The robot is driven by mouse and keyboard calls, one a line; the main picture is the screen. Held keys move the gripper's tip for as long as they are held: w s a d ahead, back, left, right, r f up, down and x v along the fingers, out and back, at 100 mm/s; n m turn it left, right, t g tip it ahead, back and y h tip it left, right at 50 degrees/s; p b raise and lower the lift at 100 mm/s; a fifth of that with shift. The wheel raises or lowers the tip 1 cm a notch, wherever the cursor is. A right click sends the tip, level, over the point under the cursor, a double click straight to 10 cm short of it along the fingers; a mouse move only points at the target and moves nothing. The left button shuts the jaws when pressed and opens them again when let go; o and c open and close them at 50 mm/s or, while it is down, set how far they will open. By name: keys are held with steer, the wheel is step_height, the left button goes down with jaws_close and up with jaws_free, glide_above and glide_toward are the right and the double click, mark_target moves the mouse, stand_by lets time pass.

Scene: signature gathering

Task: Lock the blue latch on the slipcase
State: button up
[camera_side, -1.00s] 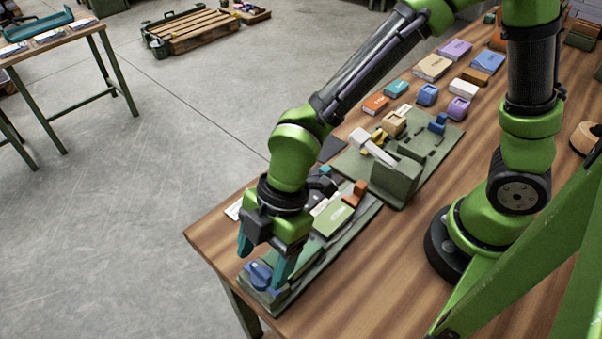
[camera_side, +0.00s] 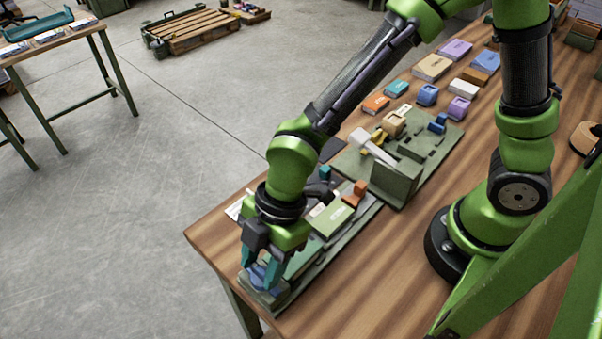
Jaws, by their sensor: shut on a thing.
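The blue latch (camera_side: 257,272) sits at the front end of a long green fixture (camera_side: 283,297) near the table's front left corner. My gripper (camera_side: 264,277) points down over that end, its teal fingers shut on the blue latch, which is partly hidden by them. A light green book-like block (camera_side: 333,217) lies farther back on the same fixture, with an orange piece (camera_side: 360,188) beside it. I cannot tell which part is the slipcase.
Behind stands a second green fixture (camera_side: 397,183) with an upright box and a whitish lever (camera_side: 372,150). Several coloured blocks and books, such as a tan book (camera_side: 432,67), lie farther back. Bare wood (camera_side: 385,265) is clear to the right.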

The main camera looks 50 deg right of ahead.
steer(key=shift+m, duration=0.3)
steer(key=m+t, duration=0.1)
steer(key=m, duration=0.2)
steer(key=shift+s+m+t, duration=0.2)
steer(key=shift+m+t, duration=0.1)
steer(key=shift+t, duration=0.1)
steer(key=m+t+h, duration=0.1)
steer(key=m, duration=0.3)
steer(key=shift+s+a, duration=0.1)
steer(key=shift+a, duration=0.05)
steer(key=m+h, duration=0.1)
steer(key=m, duration=0.1)
steer(key=m+t, duration=0.1)
steer(key=m, duration=0.2)
steer(key=shift+h, duration=0.4)
steer(key=m+h, duration=0.1)
steer(key=m, duration=0.3)
steer(key=shift+a+m+t+h, duration=0.15)
steer(key=shift+m+t+h, duration=0.15)
steer(key=shift+h, duration=0.1)
steer(key=o, duration=1.1)
steer(key=shift+c, duration=0.2)
